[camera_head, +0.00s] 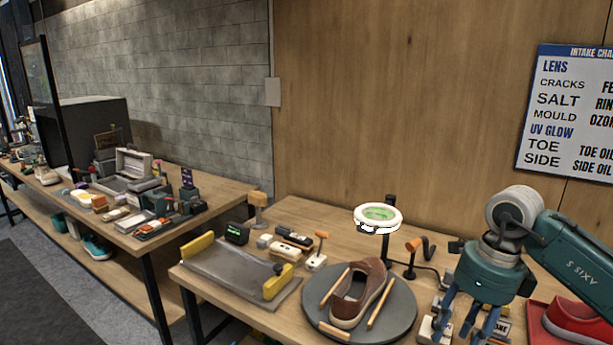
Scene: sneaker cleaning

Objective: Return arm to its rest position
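My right arm comes in from the right edge, and its teal gripper (464,332) points down over the right part of the near table. Its blue fingers are spread apart, and I see nothing held between them. The fingertips are near the bottom edge of the picture, close to a small white item (430,331) and a lettered card (503,327). I cannot tell whether they touch these. My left gripper is not in view.
A brown shoe (362,288) rests between wooden sticks on a round grey turntable (396,318), left of my gripper. A white ring lamp (378,217) stands behind it. A red shoe (577,322) lies right. A grey tray (238,276) is left on the table.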

